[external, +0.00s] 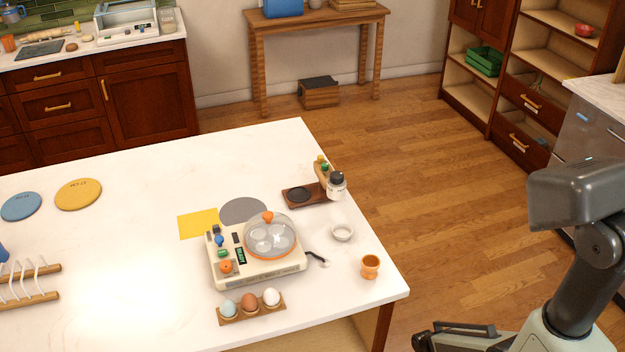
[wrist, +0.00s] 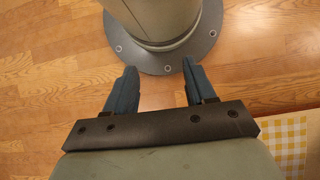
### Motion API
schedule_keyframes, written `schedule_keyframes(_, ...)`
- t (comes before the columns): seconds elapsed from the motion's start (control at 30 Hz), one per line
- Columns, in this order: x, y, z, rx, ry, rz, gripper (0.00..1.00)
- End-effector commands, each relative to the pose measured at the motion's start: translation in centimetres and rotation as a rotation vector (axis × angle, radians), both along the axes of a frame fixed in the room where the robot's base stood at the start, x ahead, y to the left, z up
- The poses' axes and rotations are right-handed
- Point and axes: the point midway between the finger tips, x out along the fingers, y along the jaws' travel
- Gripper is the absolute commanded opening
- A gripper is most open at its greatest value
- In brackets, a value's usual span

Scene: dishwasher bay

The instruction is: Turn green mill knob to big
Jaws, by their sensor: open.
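A small wooden holder at the right rear of the white island has a yellow top and a green knob (external: 325,168), which I take for the mill knob. A white jar with a dark cap (external: 337,183) stands in front and partly hides it. Any size marks are too small to read. My gripper (wrist: 159,67) is open and empty in the wrist view, above the wooden floor by my own base. It is far from the holder, off the island's right side.
The white island (external: 130,200) carries an egg cooker (external: 257,267) with a clear lid and small coloured controls, including a green one.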

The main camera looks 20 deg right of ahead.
Motion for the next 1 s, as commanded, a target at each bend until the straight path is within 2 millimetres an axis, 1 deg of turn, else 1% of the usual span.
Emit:
schedule_keyframes(0.07,0.5,0.0,0.0,-0.008,-0.004,-0.009,0.5)
schedule_keyframes(0.13,1.4,0.0,0.0,-0.024,-0.013,-0.032,0.5)
schedule_keyframes(0.17,2.1,-0.1,0.1,-0.034,-0.019,-0.045,0.5)
schedule_keyframes(0.27,4.8,-0.2,0.3,-0.081,-0.045,-0.112,0.5)
schedule_keyframes(0.37,8.1,-0.3,0.9,-0.139,-0.075,-0.198,0.5)
schedule_keyframes(0.4,9.5,-0.3,1.2,-0.163,-0.088,-0.234,0.5)
schedule_keyframes(0.47,11.5,-0.4,1.7,-0.197,-0.106,-0.289,0.5)
schedule_keyframes(0.6,16.1,-0.6,3.2,-0.272,-0.15,-0.417,0.5)
schedule_keyframes(0.67,18.0,-0.7,4.0,-0.303,-0.167,-0.474,0.5)
schedule_keyframes(0.8,22.5,-0.8,6.0,-0.37,-0.21,-0.609,0.5)
schedule_keyframes(0.87,24.4,-0.9,7.0,-0.397,-0.228,-0.667,0.5)
schedule_keyframes(0.9,25.6,-0.9,7.7,-0.414,-0.241,-0.707,0.5)
schedule_keyframes(1.0,28.6,-1.0,9.5,-0.456,-0.268,-0.806,0.5)
